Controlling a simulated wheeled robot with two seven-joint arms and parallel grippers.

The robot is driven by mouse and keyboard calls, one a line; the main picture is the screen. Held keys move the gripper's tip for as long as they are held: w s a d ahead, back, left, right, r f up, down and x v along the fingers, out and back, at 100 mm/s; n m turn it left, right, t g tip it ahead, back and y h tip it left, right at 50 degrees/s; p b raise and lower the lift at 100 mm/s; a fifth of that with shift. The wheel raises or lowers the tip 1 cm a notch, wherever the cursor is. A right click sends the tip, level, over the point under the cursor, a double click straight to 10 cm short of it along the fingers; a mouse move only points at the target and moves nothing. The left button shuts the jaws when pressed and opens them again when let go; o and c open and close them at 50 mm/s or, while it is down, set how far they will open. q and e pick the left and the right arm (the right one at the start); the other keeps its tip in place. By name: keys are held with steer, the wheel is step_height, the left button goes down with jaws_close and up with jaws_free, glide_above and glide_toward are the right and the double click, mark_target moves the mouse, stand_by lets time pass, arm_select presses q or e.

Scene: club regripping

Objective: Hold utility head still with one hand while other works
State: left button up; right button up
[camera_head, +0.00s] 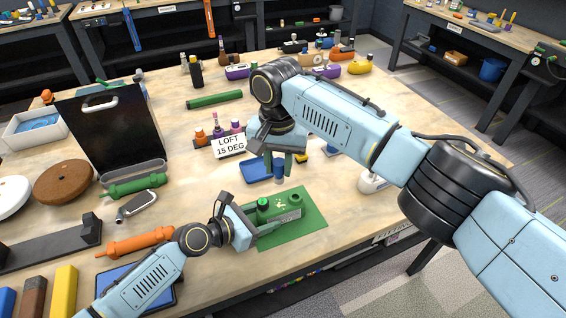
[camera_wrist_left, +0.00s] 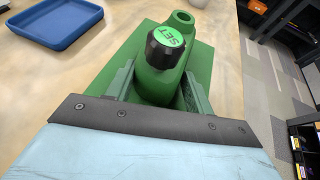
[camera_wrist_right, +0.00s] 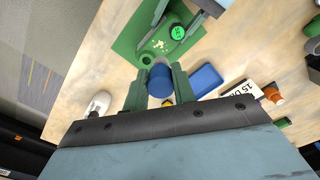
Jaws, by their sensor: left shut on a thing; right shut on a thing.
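The utility head is a green block-like body (camera_head: 286,211) on a green mat (camera_head: 310,232), with an open round socket at one end. Its black-sided cap with a green top marked SET (camera_wrist_left: 168,42) stands at the other end. My left gripper (camera_head: 252,222) is shut on the SET end, a finger on each side. My right gripper (camera_head: 279,158) points down and is shut on a small blue cylinder (camera_wrist_right: 160,82). The cylinder is above the table, behind the head and apart from it. Its lower end also shows in the head view (camera_head: 279,173).
A blue tray (camera_head: 254,173) lies left of the blue cylinder, with a LOFT 15 DEG card (camera_head: 230,147) behind it. A dark upright panel (camera_head: 110,125), green and orange grips and a brown disc (camera_head: 63,183) fill the left side.

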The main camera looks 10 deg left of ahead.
mark_target(279, 183)
steer(key=shift+f, duration=4.15)
steer(key=shift+f, duration=0.4)
steer(key=shift+w+a, duration=0.35)
steer(key=shift+w, duration=0.1)
steer(key=shift+s+d, duration=0.1)
steer(key=shift+s+d+f, duration=0.2)
steer(key=shift+s+d, duration=0.45)
steer(key=shift+s, duration=0.3)
